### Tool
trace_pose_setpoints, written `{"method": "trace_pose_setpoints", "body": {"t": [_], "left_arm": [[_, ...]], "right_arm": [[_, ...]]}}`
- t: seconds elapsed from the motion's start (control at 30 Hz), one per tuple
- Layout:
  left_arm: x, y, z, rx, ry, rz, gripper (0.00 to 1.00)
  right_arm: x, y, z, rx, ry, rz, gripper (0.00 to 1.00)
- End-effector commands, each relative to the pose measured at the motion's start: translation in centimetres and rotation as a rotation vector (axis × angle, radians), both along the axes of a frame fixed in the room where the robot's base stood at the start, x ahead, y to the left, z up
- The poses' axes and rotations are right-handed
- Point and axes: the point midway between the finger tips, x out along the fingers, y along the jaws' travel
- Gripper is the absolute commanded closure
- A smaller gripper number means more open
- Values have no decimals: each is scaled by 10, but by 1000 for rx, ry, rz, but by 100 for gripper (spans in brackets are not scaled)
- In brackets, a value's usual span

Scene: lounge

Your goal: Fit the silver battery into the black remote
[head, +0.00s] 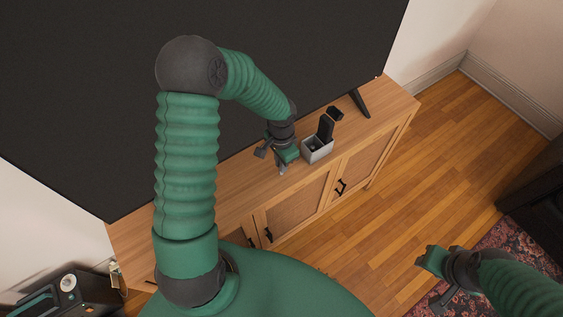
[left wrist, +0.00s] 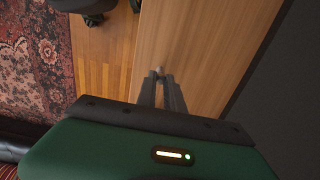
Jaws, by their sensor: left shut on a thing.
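My left gripper (head: 283,169) is over the wooden cabinet top, left of a grey holder. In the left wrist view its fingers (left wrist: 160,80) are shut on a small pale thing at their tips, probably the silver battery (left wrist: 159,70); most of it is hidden. The black remote (head: 326,128) stands upright in the open grey holder (head: 318,154). Its battery opening cannot be made out. My right gripper (head: 437,277) is low on the right, away from the cabinet; its jaw opening is unclear.
A small black block (head: 335,113) lies behind the remote. The large dark TV screen (head: 110,90) rises behind the cabinet (head: 392,104), with a black stand foot (head: 360,102) on its top. A black device (head: 70,292) is at lower left. Wooden floor lies open at right.

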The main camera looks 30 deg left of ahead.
Motion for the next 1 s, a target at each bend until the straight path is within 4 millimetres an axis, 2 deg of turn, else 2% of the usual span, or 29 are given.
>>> {"method": "trace_pose_setpoints", "body": {"t": [0.63, 1.0], "left_arm": [[0, 0, 33, 1, 0, -2, 100], [1, -4, 38, 1, -3, 18, 100]], "right_arm": [[0, 0, 33, 0, 0, 0, 63], [0, 0, 33, 0, 0, 0, 63]]}}
